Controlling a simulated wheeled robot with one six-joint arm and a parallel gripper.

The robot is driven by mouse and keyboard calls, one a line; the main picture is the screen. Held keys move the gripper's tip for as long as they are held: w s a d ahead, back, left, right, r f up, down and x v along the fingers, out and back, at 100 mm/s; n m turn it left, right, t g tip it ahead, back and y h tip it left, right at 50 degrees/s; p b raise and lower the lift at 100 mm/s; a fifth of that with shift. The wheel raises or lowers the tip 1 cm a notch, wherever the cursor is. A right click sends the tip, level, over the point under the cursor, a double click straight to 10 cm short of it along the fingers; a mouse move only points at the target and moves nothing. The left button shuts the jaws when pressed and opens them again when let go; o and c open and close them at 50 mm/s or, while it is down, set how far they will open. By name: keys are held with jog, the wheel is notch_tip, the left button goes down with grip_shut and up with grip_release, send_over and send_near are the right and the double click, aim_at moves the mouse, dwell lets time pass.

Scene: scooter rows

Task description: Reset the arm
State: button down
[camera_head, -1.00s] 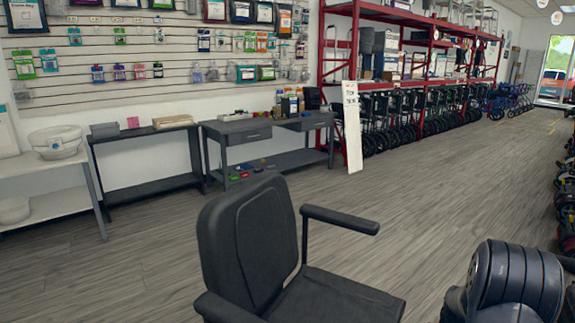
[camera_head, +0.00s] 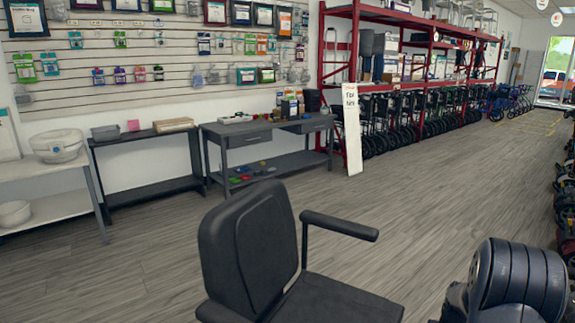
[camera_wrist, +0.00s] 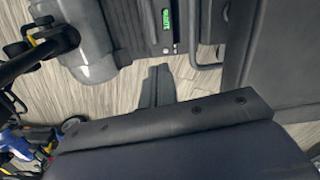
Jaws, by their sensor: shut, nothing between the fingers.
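My gripper (camera_wrist: 157,84) shows in the wrist view as two dark fingers side by side, shut and empty, pointing up the picture above a light wood-look floor. My dark wrist body (camera_wrist: 180,150) fills the bottom of that view. In the head view, a dark rounded link of my arm (camera_head: 515,280) stands at the lower right. My gripper cannot be seen there.
A black seat (camera_head: 245,245) with armrests stands close in front in the head view. Benches (camera_head: 265,135) line the left wall, red racks (camera_head: 355,85) stand behind. Open floor (camera_head: 440,190) lies between. Dark equipment (camera_wrist: 150,30) is close in the wrist view.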

notch_tip(320, 180, down, 9)
jog(key=b, duration=0.6)
jog(key=shift+r, duration=0.25)
notch_tip(320, 180, up, 9)
jog(key=p, duration=0.7)
notch_tip(320, 180, down, 17)
jog(key=a+b, duration=0.1)
jog(key=b, duration=1.1)
jog(key=shift+w+a+f, duration=0.15)
jog(key=shift+w, duration=0.25)
